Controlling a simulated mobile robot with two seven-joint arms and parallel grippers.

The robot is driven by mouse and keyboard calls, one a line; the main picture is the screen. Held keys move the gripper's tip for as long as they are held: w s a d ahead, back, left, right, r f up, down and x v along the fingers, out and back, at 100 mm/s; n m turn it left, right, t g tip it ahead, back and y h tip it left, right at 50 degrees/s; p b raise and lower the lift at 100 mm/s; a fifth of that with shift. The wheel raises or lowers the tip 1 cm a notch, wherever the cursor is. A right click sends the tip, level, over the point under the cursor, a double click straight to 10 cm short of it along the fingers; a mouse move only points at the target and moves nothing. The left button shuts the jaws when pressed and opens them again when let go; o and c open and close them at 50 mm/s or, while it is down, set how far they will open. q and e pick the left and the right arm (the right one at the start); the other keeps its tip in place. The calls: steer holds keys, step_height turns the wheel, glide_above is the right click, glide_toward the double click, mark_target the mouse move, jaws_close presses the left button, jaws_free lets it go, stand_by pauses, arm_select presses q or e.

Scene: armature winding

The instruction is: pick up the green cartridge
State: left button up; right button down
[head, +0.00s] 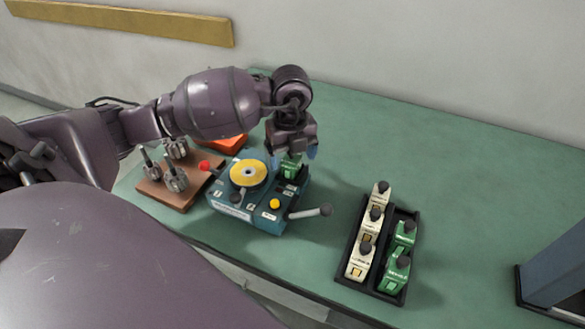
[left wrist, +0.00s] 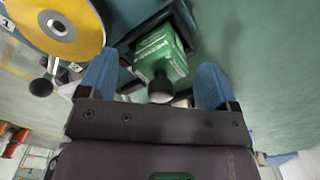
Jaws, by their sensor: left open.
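One green cartridge (head: 291,168) with a dark knob sits in a slot at the back right of the teal winding machine (head: 243,213). My left gripper (head: 291,155) is directly over it, pointing down. In the left wrist view the green cartridge (left wrist: 160,55) shows between and just past the two blue fingertips (left wrist: 155,80). The fingers are open, with a visible gap on each side of the cartridge. Two more green cartridges (head: 403,237) stand in the right column of the black tray (head: 349,273). My right gripper is not in view.
Armatures (head: 175,180) stand on a brown board at left. Cream cartridges (head: 368,237) fill the tray's left column. A blue-grey block (head: 558,265) stands at right.

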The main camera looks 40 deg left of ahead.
arm_select(q)
steer(key=shift+f, duration=1.05)
steer(key=shift+r, duration=0.1)
steer(key=c, duration=0.8)
steer(key=shift+c, duration=0.8)
step_height(320, 180, up, 11)
steer(key=shift+f+p, duration=0.15)
steer(key=shift+p, duration=0.75)
step_height(320, 180, up, 9)
steer(key=p, duration=0.1)
steer(key=shift+r, duration=0.2)
